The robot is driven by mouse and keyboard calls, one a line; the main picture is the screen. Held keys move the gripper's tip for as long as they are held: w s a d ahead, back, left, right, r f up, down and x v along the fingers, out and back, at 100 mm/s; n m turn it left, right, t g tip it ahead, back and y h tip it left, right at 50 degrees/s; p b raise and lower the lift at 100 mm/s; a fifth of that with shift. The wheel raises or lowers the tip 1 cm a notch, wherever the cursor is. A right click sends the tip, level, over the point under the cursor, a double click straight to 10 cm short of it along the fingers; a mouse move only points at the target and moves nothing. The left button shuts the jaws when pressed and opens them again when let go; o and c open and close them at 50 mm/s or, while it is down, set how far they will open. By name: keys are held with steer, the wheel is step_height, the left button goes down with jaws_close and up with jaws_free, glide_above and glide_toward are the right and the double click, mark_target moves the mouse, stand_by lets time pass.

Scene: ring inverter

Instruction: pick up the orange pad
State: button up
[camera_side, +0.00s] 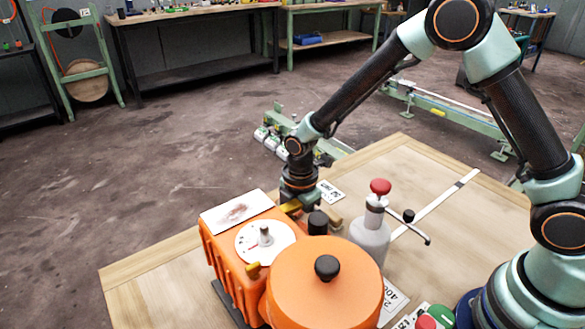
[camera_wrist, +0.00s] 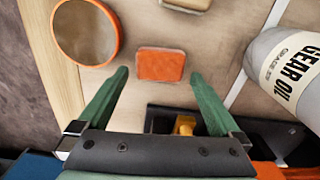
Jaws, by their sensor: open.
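The orange pad (camera_wrist: 160,65) is a small rounded rectangle with a darker orange edge, lying flat on the wooden table in the wrist view. My gripper (camera_wrist: 158,77) is open, with one green finger on each side of the pad and the fingertips near its lower half. There are gaps between the fingers and the pad, and I cannot tell how high the tips are above the table. In the side view my gripper (camera_side: 297,200) is behind the orange machine (camera_side: 220,262), its fingers mostly hidden. I cannot make out the pad there.
An orange-rimmed round dish (camera_wrist: 118,38) lies left of the pad, and a tan pad (camera_wrist: 190,3) lies beyond it. A gear oil bottle (camera_wrist: 288,70) is on the right. A black part with a yellow piece (camera_wrist: 185,124) sits below. A round orange lid (camera_side: 320,295) stands in front.

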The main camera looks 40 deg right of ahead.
steer(key=shift+f, duration=0.15)
steer(key=c, duration=1.3)
steer(key=shift+o, duration=0.2)
step_height(320, 180, up, 20)
